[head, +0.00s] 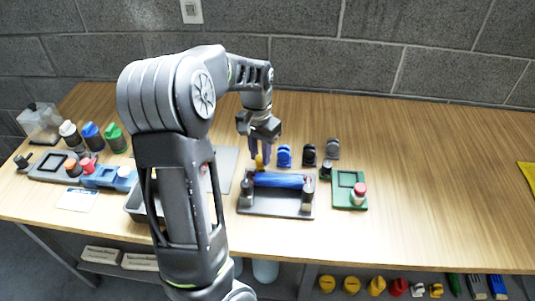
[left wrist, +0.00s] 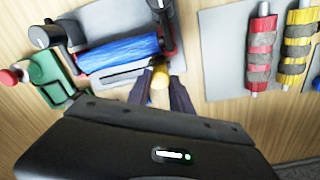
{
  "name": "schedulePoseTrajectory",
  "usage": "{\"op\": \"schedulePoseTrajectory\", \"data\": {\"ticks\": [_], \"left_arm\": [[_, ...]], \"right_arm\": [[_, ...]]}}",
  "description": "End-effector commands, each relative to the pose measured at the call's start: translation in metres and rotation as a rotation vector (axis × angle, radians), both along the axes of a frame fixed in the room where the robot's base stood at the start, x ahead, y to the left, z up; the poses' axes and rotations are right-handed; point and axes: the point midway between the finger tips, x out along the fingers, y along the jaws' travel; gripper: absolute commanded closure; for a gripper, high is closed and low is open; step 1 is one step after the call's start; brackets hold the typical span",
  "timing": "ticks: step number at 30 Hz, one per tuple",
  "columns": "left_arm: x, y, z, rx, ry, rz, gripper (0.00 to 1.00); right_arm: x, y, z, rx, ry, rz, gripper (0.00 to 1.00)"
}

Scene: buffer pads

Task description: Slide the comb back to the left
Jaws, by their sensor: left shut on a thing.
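My left gripper (head: 261,158) is over the left end of the grey fixture (head: 272,209) with the blue roller (head: 280,180). Its fingers are shut on a small yellow knob (head: 260,163). In the left wrist view the knob (left wrist: 159,82) stands between the two dark fingers, beside one end of the blue roller (left wrist: 118,52). A pale strip with a dark slot (left wrist: 122,72) runs along the roller near the knob. It may be the comb or its guide; I cannot tell which. The comb's teeth are not clear. My right gripper is not in view.
A green fixture (head: 342,199) with a red-topped post stands to the right. Blue, black and grey small parts (head: 309,154) stand behind the roller.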

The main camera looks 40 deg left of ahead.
Motion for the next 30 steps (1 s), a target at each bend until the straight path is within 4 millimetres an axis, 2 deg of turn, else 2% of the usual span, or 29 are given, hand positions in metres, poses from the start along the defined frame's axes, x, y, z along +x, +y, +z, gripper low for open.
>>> {"op": "schedulePoseTrajectory", "data": {"ticks": [2,3,11,22,26,30], "left_arm": [[-0.001,0.004,0.001,0.006,0.001,0.004,1.00],[-0.002,0.004,0.001,0.007,0.001,0.004,0.73],[-0.001,0.003,0.001,0.005,0.002,0.004,0.52],[0.000,0.002,0.006,0.004,0.000,0.003,0.52],[0.000,0.003,0.022,0.004,-0.002,0.003,0.52],[0.000,0.004,0.046,0.006,-0.003,0.002,0.52]], "right_arm": [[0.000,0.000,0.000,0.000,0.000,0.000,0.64],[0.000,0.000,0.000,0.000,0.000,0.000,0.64],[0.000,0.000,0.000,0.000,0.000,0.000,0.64],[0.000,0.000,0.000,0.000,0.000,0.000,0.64],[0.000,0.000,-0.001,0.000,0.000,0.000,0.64],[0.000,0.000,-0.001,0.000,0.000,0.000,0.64]]}}
